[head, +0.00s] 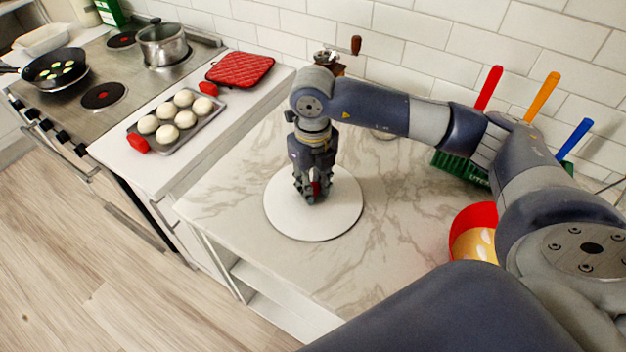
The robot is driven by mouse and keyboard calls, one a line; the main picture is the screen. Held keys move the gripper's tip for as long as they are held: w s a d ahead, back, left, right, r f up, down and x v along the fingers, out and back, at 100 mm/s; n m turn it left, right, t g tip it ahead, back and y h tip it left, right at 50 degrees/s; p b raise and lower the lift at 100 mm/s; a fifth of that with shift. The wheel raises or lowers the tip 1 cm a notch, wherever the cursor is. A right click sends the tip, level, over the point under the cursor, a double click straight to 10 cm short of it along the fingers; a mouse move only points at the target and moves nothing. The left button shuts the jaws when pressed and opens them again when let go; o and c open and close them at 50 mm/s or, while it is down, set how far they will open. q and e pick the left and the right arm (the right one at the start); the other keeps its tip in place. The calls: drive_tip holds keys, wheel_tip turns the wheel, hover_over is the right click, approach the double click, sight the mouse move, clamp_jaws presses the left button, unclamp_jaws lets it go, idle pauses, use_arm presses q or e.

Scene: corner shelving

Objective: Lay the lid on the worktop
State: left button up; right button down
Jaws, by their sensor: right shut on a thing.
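The lid (285,213) is a flat white disc over the marble worktop (240,200), near its front left part. My right gripper (313,195) points down at the middle of the lid and is shut on it, with a small red part showing between the fingers. The fingers hide most of that part. The lid looks level and lies on or very close above the worktop; I cannot tell whether it touches. My left gripper is not in view.
A red container (470,216) with yellow contents stands at the right, partly behind my arm. A green holder (458,168) with colored handles and a grinder (330,60) stand near the wall. A bun tray (190,139) sits on the left counter. Marble around the lid is clear.

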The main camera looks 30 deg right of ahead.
drive_tip(key=shift+f, duration=0.15)
drive_tip(key=c, duration=1.3)
unclamp_jaws()
drive_tip(key=shift+c, duration=0.2)
drive_tip(key=shift+r, duration=0.3)
wheel_tip(320, 180, up, 12)
drive_tip(key=b, duration=0.2)
drive_tip(key=shift+s+a+f, duration=0.1)
drive_tip(key=shift+f, duration=0.1)
